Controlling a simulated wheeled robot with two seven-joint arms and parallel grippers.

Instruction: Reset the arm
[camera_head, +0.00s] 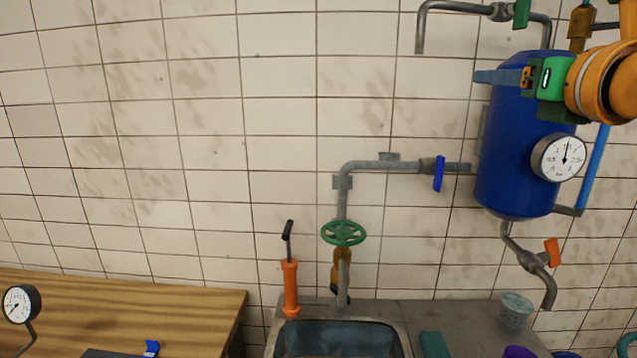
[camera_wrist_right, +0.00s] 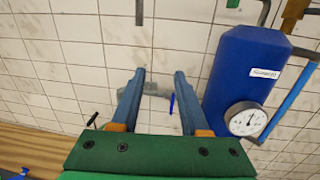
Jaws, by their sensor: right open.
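My right arm comes in from the upper right in the head view. Its gripper (camera_head: 497,77) is raised in front of the upper part of the blue tank and points left. In the right wrist view the two blue-grey fingers of the right gripper (camera_wrist_right: 160,98) are spread apart with nothing between them; the tiled wall and a grey pipe show beyond. The blue tank (camera_head: 510,160) hangs on the wall with a round white gauge (camera_head: 559,157) on it. It also shows in the right wrist view to the right of the fingers. My left gripper is not in view.
A sink (camera_head: 340,322) is set in the grey counter, with an orange pump (camera_head: 290,286) behind it. A green wheel valve (camera_head: 344,233) and a blue-handled valve (camera_head: 439,173) sit on the grey pipe. A wooden table (camera_head: 120,302) stands left. The wall area at left is clear.

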